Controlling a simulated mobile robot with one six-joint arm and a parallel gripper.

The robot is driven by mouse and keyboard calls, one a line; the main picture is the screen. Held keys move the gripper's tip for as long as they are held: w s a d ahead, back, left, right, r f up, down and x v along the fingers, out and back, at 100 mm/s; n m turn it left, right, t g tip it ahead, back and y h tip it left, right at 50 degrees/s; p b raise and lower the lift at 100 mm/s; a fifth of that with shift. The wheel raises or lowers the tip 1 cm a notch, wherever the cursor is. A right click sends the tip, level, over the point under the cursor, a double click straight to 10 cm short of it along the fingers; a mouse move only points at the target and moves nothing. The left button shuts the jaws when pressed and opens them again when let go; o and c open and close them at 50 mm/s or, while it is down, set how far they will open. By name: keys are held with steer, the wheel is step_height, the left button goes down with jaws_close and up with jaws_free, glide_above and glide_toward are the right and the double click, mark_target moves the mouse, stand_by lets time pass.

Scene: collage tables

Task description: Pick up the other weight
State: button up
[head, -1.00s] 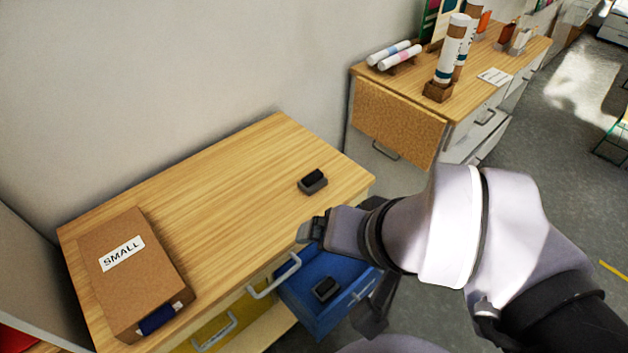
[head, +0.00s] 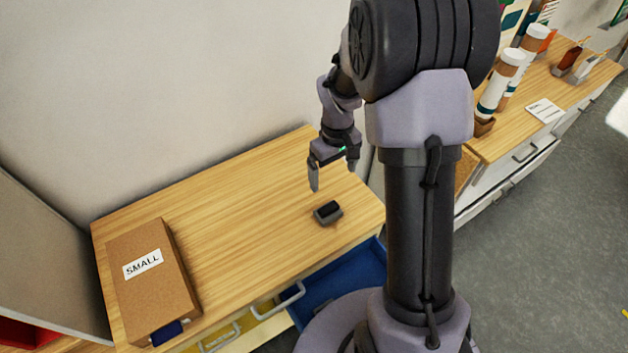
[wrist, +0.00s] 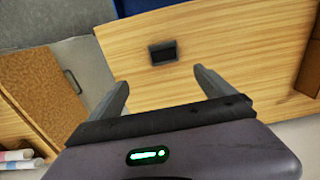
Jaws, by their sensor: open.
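A small dark weight (head: 328,212), a black block on a grey base, sits on the wooden tabletop (head: 235,205) near its right end. It also shows in the wrist view (wrist: 163,52), ahead of the fingertips and between their lines. My gripper (head: 332,178) is open and empty, pointing down above the table, apart from the weight and on its wall side. In the wrist view my gripper (wrist: 161,80) has both fingers spread. The blue drawer (head: 345,277) is open below the table. My arm hides part of it, and no weight shows in its visible part.
A cardboard box labelled SMALL (head: 152,280) lies at the table's left end. The wall (head: 180,90) rises behind the table. A second desk with tubes (head: 500,82) stands at the right. The middle of the tabletop is clear.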

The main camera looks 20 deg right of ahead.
steer(key=b, duration=0.2)
glide_toward(329, 207)
steer(key=f, duration=0.5)
steer(key=shift+d+f, duration=0.1)
steer(key=shift+d, duration=0.15)
steer(key=f, duration=0.1)
steer(key=f+b, duration=0.1)
steer(key=f, duration=0.1)
steer(key=f+b, duration=0.1)
steer(key=f, duration=0.1)
steer(key=shift+a+f, duration=0.15)
steer(key=shift+a, duration=0.2)
steer(key=shift+s, duration=0.1)
steer(key=shift+c, duration=1.3)
jaws_close()
